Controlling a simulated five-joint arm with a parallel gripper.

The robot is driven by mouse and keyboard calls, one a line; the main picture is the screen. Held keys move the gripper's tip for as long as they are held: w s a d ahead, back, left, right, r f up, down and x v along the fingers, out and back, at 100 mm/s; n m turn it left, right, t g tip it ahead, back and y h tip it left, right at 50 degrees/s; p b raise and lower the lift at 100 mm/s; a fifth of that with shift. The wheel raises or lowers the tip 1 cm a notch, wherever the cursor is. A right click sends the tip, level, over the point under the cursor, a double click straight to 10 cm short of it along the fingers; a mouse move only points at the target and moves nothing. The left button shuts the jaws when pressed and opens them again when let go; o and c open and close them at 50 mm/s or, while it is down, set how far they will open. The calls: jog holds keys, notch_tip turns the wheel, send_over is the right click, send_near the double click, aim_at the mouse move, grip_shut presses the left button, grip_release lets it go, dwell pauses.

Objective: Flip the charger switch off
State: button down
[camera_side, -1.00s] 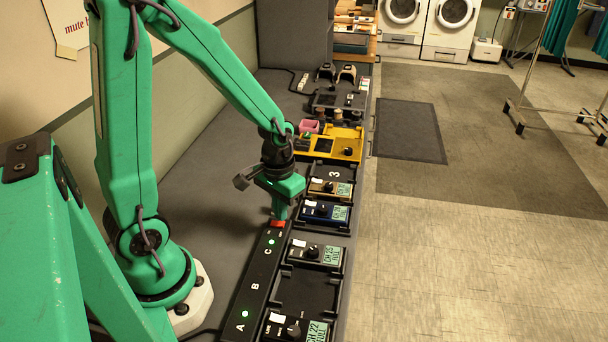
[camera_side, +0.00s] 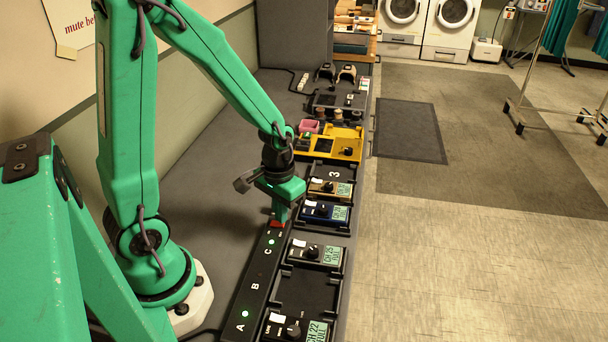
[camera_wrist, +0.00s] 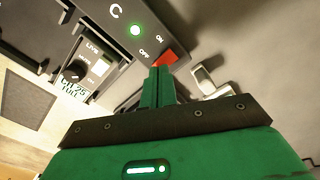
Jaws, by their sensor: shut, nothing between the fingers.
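The charger is a long black strip (camera_side: 252,291) lettered A, B and C, with lit green lights beside A and C. Its red switch (camera_side: 277,225) sits at the far end, partly hidden by my gripper (camera_side: 279,218). In the wrist view the red switch (camera_wrist: 171,57) lies beside the ON and OFF marks, and the green light (camera_wrist: 135,30) at C is lit. My gripper (camera_wrist: 158,70) is shut and empty, its tips right at the switch. I cannot tell whether they touch it, or which way the switch is tipped.
Several radio packs stand in black trays right of the strip, including one (camera_side: 315,254) near C and a blue one (camera_side: 325,213). A yellow tray (camera_side: 345,142) is farther back. The grey bench top (camera_side: 205,185) left of the strip is clear.

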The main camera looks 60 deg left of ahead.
jog(key=shift+f, duration=0.5)
dwell(0.4)
jog(key=shift+r, duration=3.55)
jog(key=shift+r, duration=0.1)
jog(key=s+d+r+m+t, duration=0.1)
jog(key=s+d+r+t, duration=0.1)
jog(key=r, duration=0.5)
jog(key=s+d+r+m+t, duration=0.2)
jog(key=s+r+t, duration=0.1)
jog(key=r, duration=0.4)
jog(key=shift+s+t, duration=0.3)
jog(key=shift+s, duration=0.2)
